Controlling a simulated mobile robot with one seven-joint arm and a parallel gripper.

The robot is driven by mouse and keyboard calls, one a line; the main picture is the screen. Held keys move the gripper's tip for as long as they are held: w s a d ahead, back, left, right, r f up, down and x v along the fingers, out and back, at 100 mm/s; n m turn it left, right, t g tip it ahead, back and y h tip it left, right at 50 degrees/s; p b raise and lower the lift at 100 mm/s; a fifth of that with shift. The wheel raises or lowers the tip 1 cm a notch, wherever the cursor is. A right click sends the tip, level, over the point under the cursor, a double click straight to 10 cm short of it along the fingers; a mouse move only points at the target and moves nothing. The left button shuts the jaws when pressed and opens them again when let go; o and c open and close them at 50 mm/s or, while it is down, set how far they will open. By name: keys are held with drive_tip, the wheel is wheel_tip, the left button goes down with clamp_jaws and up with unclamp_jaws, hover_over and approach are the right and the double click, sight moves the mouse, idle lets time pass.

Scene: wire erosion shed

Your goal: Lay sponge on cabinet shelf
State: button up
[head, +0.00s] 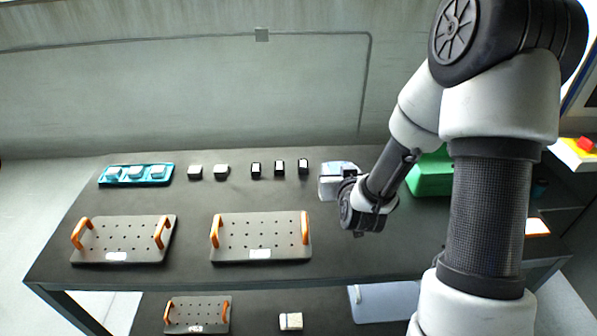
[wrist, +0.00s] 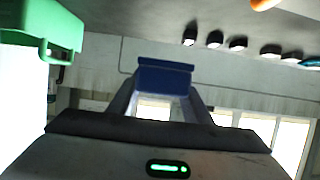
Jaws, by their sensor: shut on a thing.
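My gripper (wrist: 162,100) is shut on a dark blue block, which I take to be the sponge (wrist: 165,74); it sits between the two fingertips in the wrist view. In the head view my gripper (head: 338,180) is above the back right part of the dark table, left of a green box. I cannot make out the held block clearly there. An open shelved unit, perhaps the cabinet (head: 565,190), shows at the right edge, partly hidden by my arm.
The dark table (head: 190,200) holds two plates with orange handles (head: 125,240) (head: 262,237), a teal tray (head: 105,181) and several small blocks. The green box (head: 428,175) also shows in the wrist view (wrist: 45,30). A lower shelf holds a pale block (head: 291,321).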

sight(336, 171)
drive_tip(key=w+f+b, duration=0.1)
drive_tip(key=f, duration=0.3)
drive_tip(key=w+f+b, duration=0.2)
drive_tip(key=f, duration=0.2)
drive_tip(key=w+f+b, duration=0.1)
drive_tip(key=f+b, duration=0.1)
drive_tip(key=f, duration=0.3)
drive_tip(key=shift+w, duration=0.25)
drive_tip(key=shift+f, duration=0.1)
drive_tip(key=shift+f, duration=0.15)
drive_tip(key=o, duration=1.1)
